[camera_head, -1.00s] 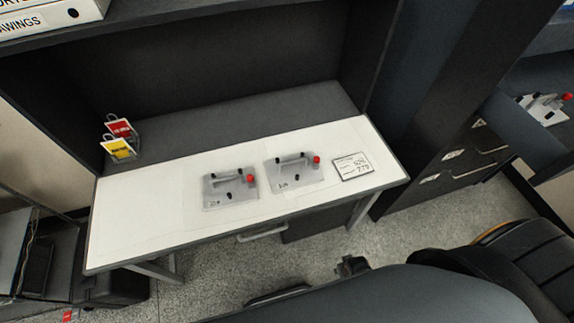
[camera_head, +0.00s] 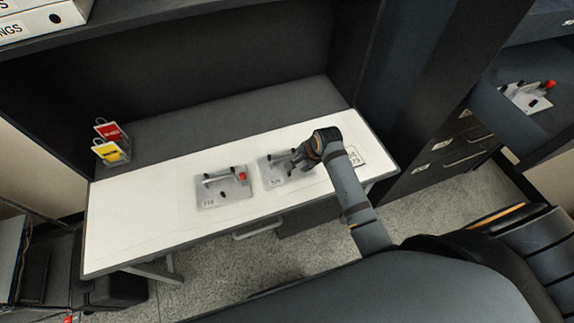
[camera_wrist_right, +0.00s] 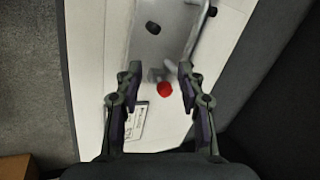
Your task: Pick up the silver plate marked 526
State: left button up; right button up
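A silver plate (camera_head: 267,172) with a handle lies on the white table, right of the middle. Its small label is blurred but seems to read 526. A similar silver plate (camera_head: 233,193) with a red knob lies to its left; its label is hard to read. My right gripper (camera_head: 297,165) is over the right-hand plate and covers its right part. In the right wrist view my gripper (camera_wrist_right: 158,80) is open and empty. A red knob (camera_wrist_right: 165,90) shows between its fingertips, with the plate (camera_wrist_right: 163,22) beyond. I cannot tell whether they touch. My left gripper is not in view.
A white card with writing (camera_head: 357,155) lies right of the plates, partly behind my arm. Red and yellow tags (camera_head: 110,140) stand at the table's back left. A dark panel rises behind the white table (camera_head: 130,220). Another fixture (camera_head: 528,96) sits on a shelf at the right.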

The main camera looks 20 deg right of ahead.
aim_at(284, 157)
jog(key=w+a+r+m, duration=0.1)
jog(key=w+r+m, duration=0.2)
jog(key=x, duration=0.5)
jog(key=shift+w+a, duration=0.1)
jog(key=shift+a, duration=0.15)
jog(key=shift+a+p+x, duration=0.15)
jog(key=shift+a+x, duration=0.05)
jog(key=shift+x, duration=0.7)
jog(key=shift+a+p+x, duration=0.1)
jog(key=shift+a+x, duration=0.05)
jog(key=shift+x, duration=0.7)
jog(key=shift+a+p+x, duration=0.15)
jog(key=shift+a+x, duration=0.05)
jog(key=shift+x, duration=0.7)
jog(key=shift+r, duration=0.15)
grip_shut()
jog(key=shift+w+r+y, duration=0.1)
jog(key=shift+w+y, duration=0.05)
jog(key=shift+y, duration=0.15)
